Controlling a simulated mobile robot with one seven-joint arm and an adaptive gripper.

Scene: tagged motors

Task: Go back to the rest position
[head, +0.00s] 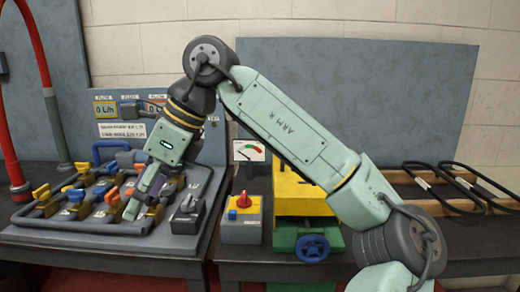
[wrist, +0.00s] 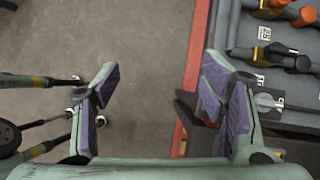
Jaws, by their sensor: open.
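My gripper (head: 145,190) is at the left of the head view, at the end of my pale green arm, pointing down in front of the valve board (head: 105,228). In the wrist view my gripper (wrist: 155,88) has its two purple-padded fingers wide apart.
The board carries several orange and yellow handles. A box with a red and yellow switch (head: 242,212) and a yellow machine with a blue handwheel (head: 312,248) stand to its right. Black loops on wooden bars (head: 455,188) lie at far right.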

